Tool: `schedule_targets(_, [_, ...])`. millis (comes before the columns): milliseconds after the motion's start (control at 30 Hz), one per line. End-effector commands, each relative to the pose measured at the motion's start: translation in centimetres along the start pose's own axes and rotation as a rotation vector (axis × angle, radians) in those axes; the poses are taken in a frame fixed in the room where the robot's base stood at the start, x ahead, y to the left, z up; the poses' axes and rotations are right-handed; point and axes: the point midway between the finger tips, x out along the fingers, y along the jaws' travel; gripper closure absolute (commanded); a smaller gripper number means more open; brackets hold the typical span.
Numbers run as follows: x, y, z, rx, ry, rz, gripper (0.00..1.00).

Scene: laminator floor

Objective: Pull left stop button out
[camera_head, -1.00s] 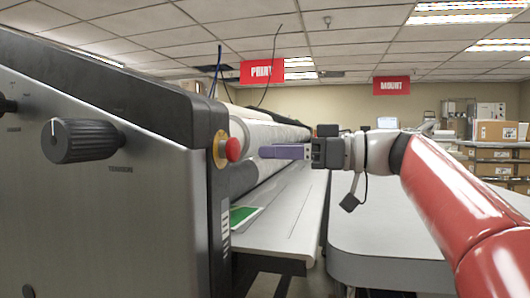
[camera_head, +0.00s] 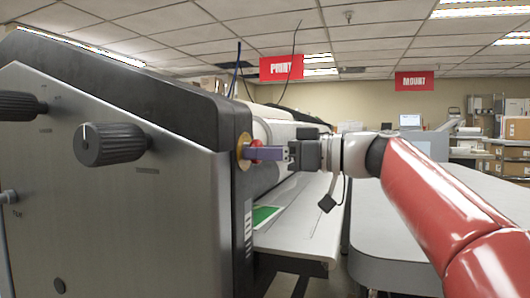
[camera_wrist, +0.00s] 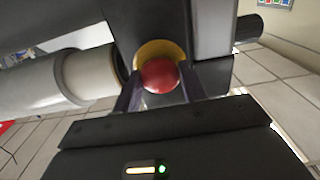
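The red stop button (camera_head: 256,146) sits on a yellow round base (camera_head: 243,152) on the end face of the laminator. My gripper (camera_head: 262,153) is at the button, its purple fingers in front of part of it in the head view. In the wrist view, the red button (camera_wrist: 159,76) and its yellow base (camera_wrist: 160,49) show straight ahead. The two dark fingers of my gripper (camera_wrist: 158,92) stand apart, one on each side of the button. A gap to the button is hard to make out, so I cannot tell if they touch it.
The laminator's side panel (camera_head: 140,215) has black knobs, one (camera_head: 108,145) near the button's left. Rollers (camera_wrist: 75,75) run beside the button. A shelf with a green sheet (camera_head: 264,215) lies below my gripper. A grey table (camera_head: 420,215) stands at right.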

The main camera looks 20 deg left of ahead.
Motion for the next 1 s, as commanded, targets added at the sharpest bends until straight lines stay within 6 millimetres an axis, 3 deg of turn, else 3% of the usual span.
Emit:
schedule_targets(33, [0.0, 0.0, 0.0, 0.000, 0.000, 0.000, 0.66])
schedule_targets(300, [0.0, 0.0, 0.0, 0.000, 0.000, 0.000, 1.00])
schedule_targets(600, [-1.5, 0.0, 0.1, -0.002, 0.000, 0.002, 1.00])
schedule_targets(833, [-1.5, 0.0, 0.0, -0.001, -0.002, 0.000, 1.00])
schedule_targets(867, [-1.5, 0.0, 0.0, 0.000, -0.002, 0.000, 0.56])
schedule_targets(1000, [-1.5, 0.0, 0.0, 0.000, -0.002, 0.000, 0.37])
